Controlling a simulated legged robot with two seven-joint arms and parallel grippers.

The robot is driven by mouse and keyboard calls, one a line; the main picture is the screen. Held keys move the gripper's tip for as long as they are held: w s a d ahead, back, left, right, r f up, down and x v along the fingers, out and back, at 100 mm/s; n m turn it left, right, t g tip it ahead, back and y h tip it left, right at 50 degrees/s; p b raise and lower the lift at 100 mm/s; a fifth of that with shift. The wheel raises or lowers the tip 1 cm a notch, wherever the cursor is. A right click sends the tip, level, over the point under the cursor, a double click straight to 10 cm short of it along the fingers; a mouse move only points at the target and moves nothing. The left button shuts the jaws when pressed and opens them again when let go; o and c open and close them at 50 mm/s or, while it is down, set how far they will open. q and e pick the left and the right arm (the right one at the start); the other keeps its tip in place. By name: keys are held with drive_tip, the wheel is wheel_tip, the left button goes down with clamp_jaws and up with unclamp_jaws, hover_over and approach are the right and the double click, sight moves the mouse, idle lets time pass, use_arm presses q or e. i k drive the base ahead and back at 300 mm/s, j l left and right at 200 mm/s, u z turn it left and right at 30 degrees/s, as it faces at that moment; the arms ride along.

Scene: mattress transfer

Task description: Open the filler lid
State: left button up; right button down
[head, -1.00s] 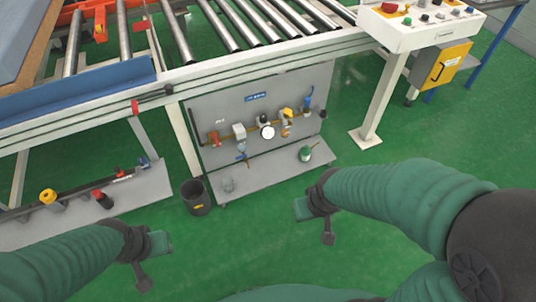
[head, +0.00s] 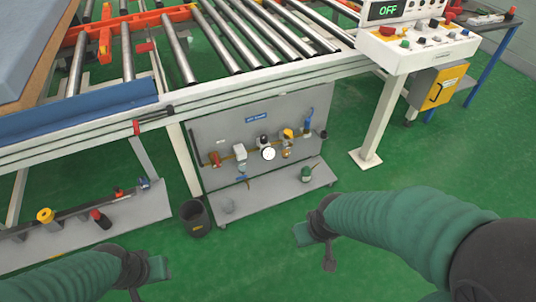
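A grey service panel (head: 225,128) stands under the roller conveyor. It carries a pipe line with a red part (head: 214,159), a white box (head: 239,151), a round white gauge (head: 268,154) and a yellow-topped part (head: 288,133). A small green can (head: 306,173) stands on the panel's shelf. I cannot tell which small part is the filler lid. My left gripper (head: 150,280) is low at the left, well short of the panel. My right gripper (head: 313,247) is in front of the shelf, apart from it. Neither visibly holds anything; their finger openings are unclear.
A dark bin (head: 195,217) stands on the floor left of the shelf (head: 262,194). A white leg (head: 381,120) carries the control console (head: 418,48), whose display reads OFF. A yellow box (head: 447,86) hangs below. Green floor (head: 255,250) between my arms is clear.

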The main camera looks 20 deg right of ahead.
sight(287, 132)
drive_tip(key=i+l, duration=0.15)
drive_tip(key=l, duration=0.2)
drive_tip(key=i+l+u, duration=0.1)
drive_tip(key=l, duration=0.3)
drive_tip(key=i+l, duration=0.2)
drive_tip(key=l, duration=0.15)
drive_tip(key=i+l+u, duration=0.1)
drive_tip(key=l, duration=0.25)
drive_tip(key=i+l, duration=0.15)
drive_tip(key=l, duration=0.25)
drive_tip(key=i+l+u, duration=0.1)
drive_tip(key=l, duration=0.3)
